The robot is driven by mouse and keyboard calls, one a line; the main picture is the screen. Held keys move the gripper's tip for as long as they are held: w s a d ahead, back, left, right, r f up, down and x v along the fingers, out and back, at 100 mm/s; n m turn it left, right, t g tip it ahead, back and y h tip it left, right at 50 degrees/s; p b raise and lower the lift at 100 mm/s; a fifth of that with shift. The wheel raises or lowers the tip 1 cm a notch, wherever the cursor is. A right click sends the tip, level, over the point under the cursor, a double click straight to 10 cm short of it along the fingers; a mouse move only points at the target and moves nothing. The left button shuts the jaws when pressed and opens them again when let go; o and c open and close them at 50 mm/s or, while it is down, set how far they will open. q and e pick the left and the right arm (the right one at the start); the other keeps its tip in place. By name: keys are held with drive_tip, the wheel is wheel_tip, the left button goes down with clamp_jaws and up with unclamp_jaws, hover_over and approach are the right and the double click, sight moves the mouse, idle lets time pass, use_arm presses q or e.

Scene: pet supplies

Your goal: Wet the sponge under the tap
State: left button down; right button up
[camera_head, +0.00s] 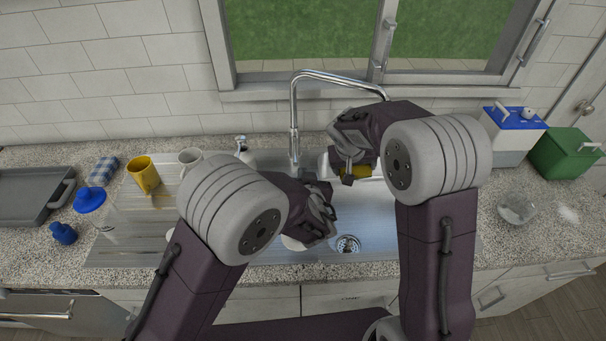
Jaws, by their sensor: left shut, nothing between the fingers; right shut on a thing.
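The chrome tap (294,125) rises behind the sink. Its spout arches to the right and its outlet end is behind my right arm. The sponge is partly hidden by the gripper and arm. My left gripper (328,222) is shut and empty, over the sink's left side and below the tap in the picture. I cannot tell whether water runs.
A blue-lidded box (513,135), a green box (562,153) and a glass bowl (516,208) are on the right. A white dish (292,243) is partly hidden by my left gripper.

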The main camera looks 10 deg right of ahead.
drive_tip(key=shift+a+r, duration=0.1)
idle(0.5)
drive_tip(key=s+a+r, duration=0.2)
drive_tip(key=s+r, duration=0.1)
drive_tip(key=s, duration=0.1)
drive_tip(key=shift+a+r, duration=0.35)
drive_tip(key=shift+r, duration=0.05)
idle(0.4)
